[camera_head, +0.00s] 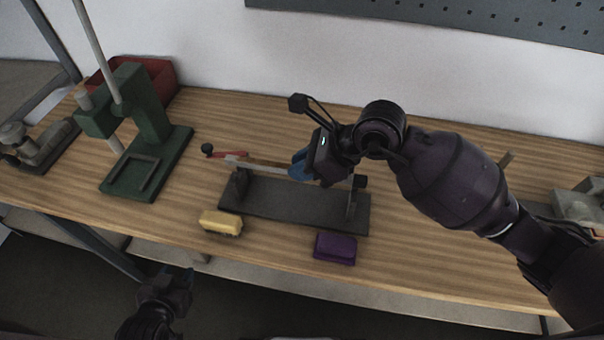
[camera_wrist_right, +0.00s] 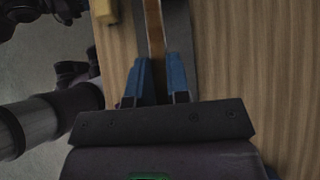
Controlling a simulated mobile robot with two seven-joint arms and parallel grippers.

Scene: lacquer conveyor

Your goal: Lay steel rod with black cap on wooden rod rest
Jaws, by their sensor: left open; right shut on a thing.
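The steel rod (camera_head: 262,166) runs above the dark, long rod rest (camera_head: 275,204); its black cap (camera_head: 360,182) shows at the right end, near the rest's right upright. My right gripper (camera_head: 302,166) is shut on the rod near its middle, with blue fingers. In the right wrist view the rod (camera_wrist_right: 153,30) passes between the two fingers (camera_wrist_right: 160,82), over the rest (camera_wrist_right: 178,30). The rod crosses close to both uprights; I cannot tell whether it touches them. My left gripper (camera_head: 182,280) is open and empty, low in front of the table.
A yellow block (camera_head: 221,222) and a purple block (camera_head: 335,248) lie in front of the rest. A green press (camera_head: 146,150) and a red bin (camera_head: 160,75) stand left.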

